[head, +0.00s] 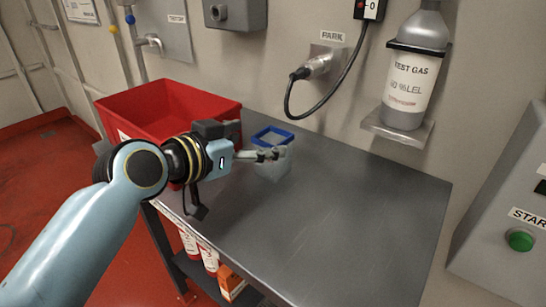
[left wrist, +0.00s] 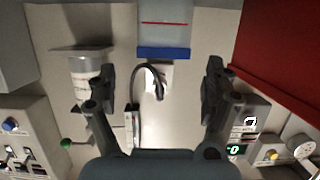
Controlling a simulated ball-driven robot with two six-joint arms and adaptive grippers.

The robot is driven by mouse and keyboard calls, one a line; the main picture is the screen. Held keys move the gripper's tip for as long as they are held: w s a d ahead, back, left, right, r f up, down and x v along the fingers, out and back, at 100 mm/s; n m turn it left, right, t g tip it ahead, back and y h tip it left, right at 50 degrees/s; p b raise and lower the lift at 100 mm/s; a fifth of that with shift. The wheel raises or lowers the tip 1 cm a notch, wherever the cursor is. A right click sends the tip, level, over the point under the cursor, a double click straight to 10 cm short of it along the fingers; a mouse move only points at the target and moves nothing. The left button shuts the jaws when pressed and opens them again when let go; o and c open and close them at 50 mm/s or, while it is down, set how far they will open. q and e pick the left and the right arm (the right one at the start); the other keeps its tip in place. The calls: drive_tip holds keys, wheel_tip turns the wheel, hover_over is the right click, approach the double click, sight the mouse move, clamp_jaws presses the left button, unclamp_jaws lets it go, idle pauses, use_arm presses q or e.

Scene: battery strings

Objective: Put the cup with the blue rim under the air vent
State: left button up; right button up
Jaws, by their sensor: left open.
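The cup with the blue rim (head: 272,136) is clear and boxy, and stands upright on the grey metal table near the wall. My left gripper (head: 270,154) is open, its fingers level with the upper part of the cup and covering part of it in the head view. In the left wrist view the cup's blue rim (left wrist: 163,53) and clear side with a red line show at the top middle. The open fingers of my left gripper (left wrist: 160,82) stand to either side, with no grip on the cup visible. I cannot make out an air vent. My right gripper is out of view.
A red bin (head: 150,98) stands left of the cup, close to my left wrist. The grey table (head: 350,220) is clear to the right. A test gas bottle (head: 411,85) sits on a wall shelf, and a black cable (head: 340,78) hangs by the PARK socket.

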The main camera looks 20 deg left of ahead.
sight(281, 134)
use_arm(q)
drive_tip(key=x, duration=0.6)
drive_tip(key=shift+w+a+f, duration=0.1)
drive_tip(key=shift+w+f, duration=0.15)
drive_tip(key=shift+w, duration=0.1)
drive_tip(key=c, duration=1.2)
drive_tip(key=shift+r, duration=0.15)
drive_tip(key=shift+c, duration=0.2)
